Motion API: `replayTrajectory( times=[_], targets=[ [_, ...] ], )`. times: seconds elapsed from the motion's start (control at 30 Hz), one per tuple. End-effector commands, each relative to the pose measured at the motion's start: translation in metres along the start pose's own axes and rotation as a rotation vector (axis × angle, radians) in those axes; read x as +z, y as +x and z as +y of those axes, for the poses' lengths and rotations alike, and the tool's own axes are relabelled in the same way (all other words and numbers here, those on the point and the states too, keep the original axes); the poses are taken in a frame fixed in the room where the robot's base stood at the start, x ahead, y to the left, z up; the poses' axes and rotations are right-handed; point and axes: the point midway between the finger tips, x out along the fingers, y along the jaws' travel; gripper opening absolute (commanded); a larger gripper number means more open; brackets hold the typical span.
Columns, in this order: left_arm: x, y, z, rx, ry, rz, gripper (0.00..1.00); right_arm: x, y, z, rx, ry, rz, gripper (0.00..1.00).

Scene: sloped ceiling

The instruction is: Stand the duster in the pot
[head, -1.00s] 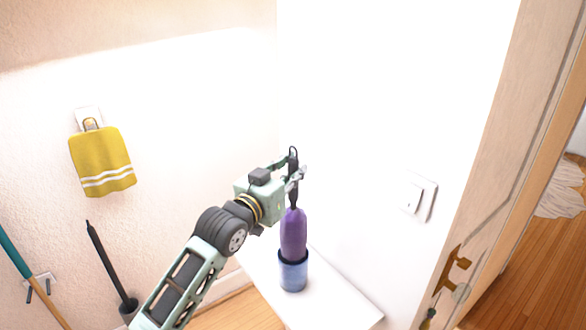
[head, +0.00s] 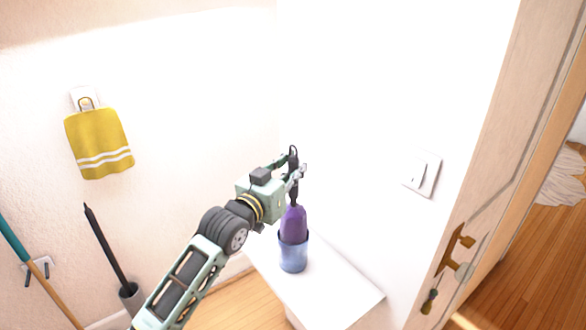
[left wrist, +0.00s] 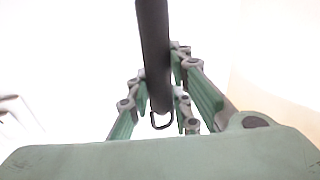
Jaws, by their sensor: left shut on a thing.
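The duster (head: 293,222) has a purple head and a black handle with a loop at the top. It is upright, and the lower part of its purple head is inside the blue pot (head: 293,256). The pot stands on a white surface. My left gripper (head: 294,175) is shut on the duster's black handle, above the pot. In the left wrist view the dark handle (left wrist: 155,50) runs between the gripper's fingers (left wrist: 165,95), with the loop showing below. The bottom of the duster is hidden by the pot wall. My right gripper is not in view.
The white tabletop (head: 335,297) has free room in front of the pot. A yellow towel (head: 98,145) hangs on the left wall. A black-handled brush (head: 105,245) and a teal-and-wood pole (head: 38,270) stand at left. A light switch (head: 422,174) and an open door (head: 490,180) are at right.

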Motion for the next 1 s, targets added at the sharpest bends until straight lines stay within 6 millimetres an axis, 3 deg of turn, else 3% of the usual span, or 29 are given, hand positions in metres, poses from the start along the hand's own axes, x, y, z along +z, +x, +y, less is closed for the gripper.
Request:
replayTrajectory(
  times=[0.17,0.2,0.43,0.77,1.0],
  targets=[
    [-0.001,0.000,0.000,0.000,0.000,0.001,0.00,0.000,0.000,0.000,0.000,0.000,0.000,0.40],
    [-0.001,0.000,0.000,0.000,0.000,0.001,0.20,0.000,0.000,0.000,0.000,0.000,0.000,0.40],
    [-0.001,0.000,0.000,0.000,0.000,0.001,0.40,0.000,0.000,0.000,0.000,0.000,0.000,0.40],
    [0.000,-0.001,0.000,0.000,0.000,-0.001,0.41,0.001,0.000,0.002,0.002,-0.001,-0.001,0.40],
    [0.001,-0.026,-0.001,0.000,0.002,-0.001,0.41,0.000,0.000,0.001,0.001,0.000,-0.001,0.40]
  ],
)
